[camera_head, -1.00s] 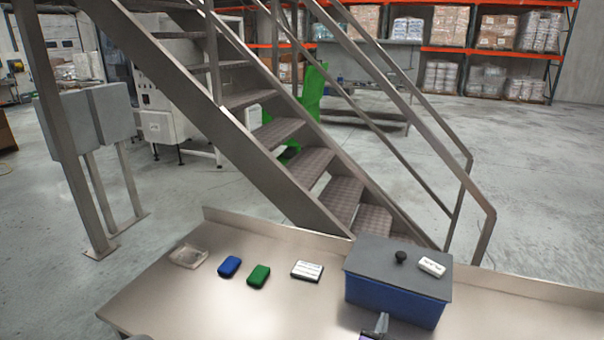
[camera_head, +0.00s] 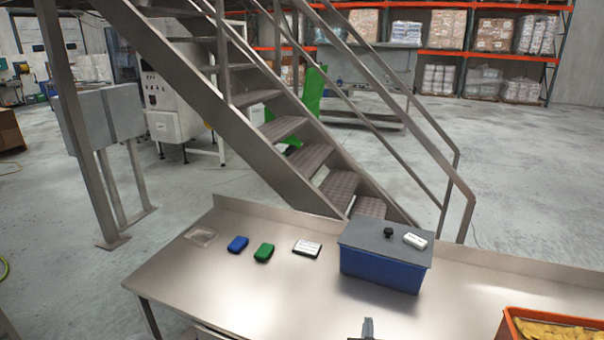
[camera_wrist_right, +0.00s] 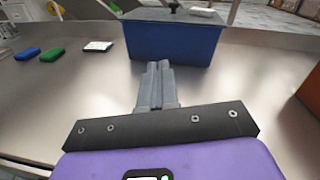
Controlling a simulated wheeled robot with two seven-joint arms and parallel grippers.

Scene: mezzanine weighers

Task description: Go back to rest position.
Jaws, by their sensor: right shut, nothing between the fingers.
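My right gripper (camera_head: 368,328) shows at the bottom edge of the head view, in front of the blue box. In the right wrist view its fingers (camera_wrist_right: 158,72) are together with nothing between them. They point toward the blue box (camera_wrist_right: 170,43) and stay apart from it. My left gripper is not in view.
On the steel table (camera_head: 240,300) stand a lidded blue box (camera_head: 380,268), a white-labelled item (camera_head: 307,248), a green item (camera_head: 264,252), a blue item (camera_head: 238,244) and a clear tray (camera_head: 202,236). An orange crate (camera_head: 506,328) with yellow contents is at the right. Metal stairs (camera_head: 290,160) rise behind.

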